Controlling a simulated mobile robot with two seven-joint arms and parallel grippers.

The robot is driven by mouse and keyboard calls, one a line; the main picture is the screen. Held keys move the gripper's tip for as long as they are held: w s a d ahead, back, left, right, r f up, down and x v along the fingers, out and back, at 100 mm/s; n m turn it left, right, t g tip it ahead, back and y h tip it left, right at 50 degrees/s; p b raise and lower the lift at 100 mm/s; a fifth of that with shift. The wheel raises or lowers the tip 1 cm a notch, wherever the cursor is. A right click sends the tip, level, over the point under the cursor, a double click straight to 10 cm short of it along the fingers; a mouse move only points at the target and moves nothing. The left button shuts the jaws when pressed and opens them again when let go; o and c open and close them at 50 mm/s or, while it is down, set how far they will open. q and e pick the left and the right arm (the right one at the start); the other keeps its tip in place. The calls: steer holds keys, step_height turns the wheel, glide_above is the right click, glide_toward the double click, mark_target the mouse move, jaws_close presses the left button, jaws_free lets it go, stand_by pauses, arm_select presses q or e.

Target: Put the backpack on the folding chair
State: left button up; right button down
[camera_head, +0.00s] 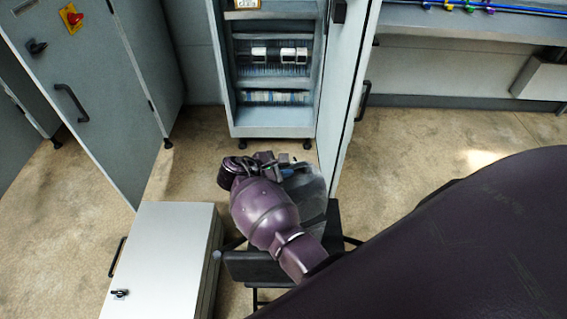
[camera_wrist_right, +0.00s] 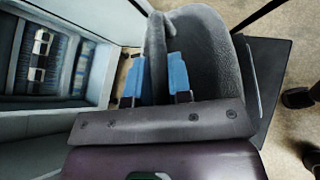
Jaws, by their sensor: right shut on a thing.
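The grey backpack (camera_head: 308,190) shows behind my right wrist in the head view, partly hidden by it. It fills the upper middle of the right wrist view (camera_wrist_right: 205,50). My right gripper (camera_head: 284,170) is shut on a grey strap or fold of the backpack, between blue finger pads in the right wrist view (camera_wrist_right: 156,78). The black folding chair (camera_head: 255,266) is below the backpack and my arm in the head view. Its dark flat part (camera_wrist_right: 268,75) shows beside the backpack in the right wrist view. I cannot tell whether the backpack touches the seat. My left gripper is out of view.
A grey cabinet box (camera_head: 165,255) stands just left of the chair. An open electrical cabinet (camera_head: 272,125) is behind, its door (camera_head: 345,95) reaching toward the chair. A tall panel (camera_head: 95,90) stands at left. Floor is free right of the door.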

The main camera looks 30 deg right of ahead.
steer(key=shift+w, duration=0.1)
steer(key=c, duration=1.1)
jaws_free()
steer(key=shift+f, duration=0.1)
steer(key=shift+o, duration=0.2)
